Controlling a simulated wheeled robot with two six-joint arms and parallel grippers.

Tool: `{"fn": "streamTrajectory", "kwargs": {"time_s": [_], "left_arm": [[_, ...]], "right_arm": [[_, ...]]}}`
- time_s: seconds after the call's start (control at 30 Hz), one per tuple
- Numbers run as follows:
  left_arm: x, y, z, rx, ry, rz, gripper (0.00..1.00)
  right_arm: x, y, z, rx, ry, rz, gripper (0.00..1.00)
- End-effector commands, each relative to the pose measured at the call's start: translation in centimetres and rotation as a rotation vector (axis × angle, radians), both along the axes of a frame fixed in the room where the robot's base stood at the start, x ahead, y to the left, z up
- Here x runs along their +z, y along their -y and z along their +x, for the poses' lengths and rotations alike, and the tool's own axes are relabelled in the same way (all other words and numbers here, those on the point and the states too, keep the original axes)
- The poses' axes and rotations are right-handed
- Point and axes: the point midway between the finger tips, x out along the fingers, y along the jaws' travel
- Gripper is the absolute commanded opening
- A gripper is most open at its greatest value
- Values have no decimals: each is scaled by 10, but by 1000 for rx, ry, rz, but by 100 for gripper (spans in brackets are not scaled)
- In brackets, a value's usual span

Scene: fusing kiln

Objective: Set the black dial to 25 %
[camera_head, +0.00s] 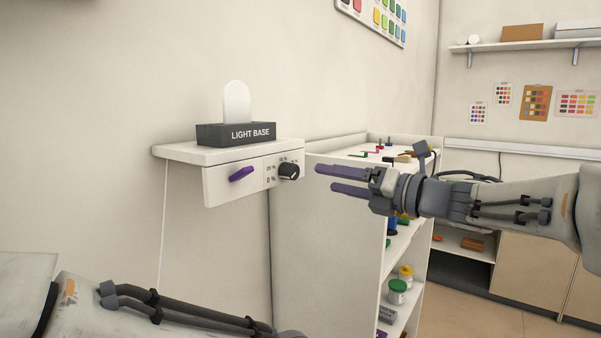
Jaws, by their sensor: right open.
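The black dial (289,171) is a round knob on the right part of the white front panel (223,188) of a small wall shelf. Small percent marks stand around it; 25 % and 0 % show at its left, and the marks above are too small to read surely. I cannot tell where the dial points. My right gripper (324,179) comes in from the right with two purple fingers. It is open and empty, a little right of the dial, and seems apart from it. My left arm crosses the bottom left; its gripper is out of view.
A purple handle (241,174) sits left of the dial on the same panel. A dark box labelled LIGHT BASE (236,134) with a white rounded plate (236,101) stands on the shelf above. A white shelf unit (340,235) with small items stands behind my right gripper.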

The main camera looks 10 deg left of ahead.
Motion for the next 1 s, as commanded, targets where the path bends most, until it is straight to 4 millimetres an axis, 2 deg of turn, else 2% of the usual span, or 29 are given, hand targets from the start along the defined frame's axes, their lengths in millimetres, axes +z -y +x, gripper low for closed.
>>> {"fn": "streamTrajectory", "kwargs": {"time_s": [0.2, 0.4, 0.6, 0.87, 0.9, 0.97, 1.0], "left_arm": [[23, 0, 0, 1, 0, 0, 0], [37, 0, 0, 2, 0, 0, 0], [42, 0, 0, 2, 0, 0, 0], [42, 0, 0, 2, 0, 0, 0], [42, 0, 0, 2, 0, 0, 0], [42, 0, 0, 2, 0, 0, 0], [42, 0, 0, 2, 0, 0, 0]], "right_arm": [[4, -40, 17, 3, -6, 1, 74], [3, -69, 32, 2, -5, 1, 74], [1, -82, 39, -1, -5, 2, 74], [0, -84, 40, -2, -4, 3, 74], [0, -83, 40, -2, -4, 3, 70], [0, -83, 39, -2, -4, 3, 47], [0, -83, 39, -2, -4, 3, 32]]}}
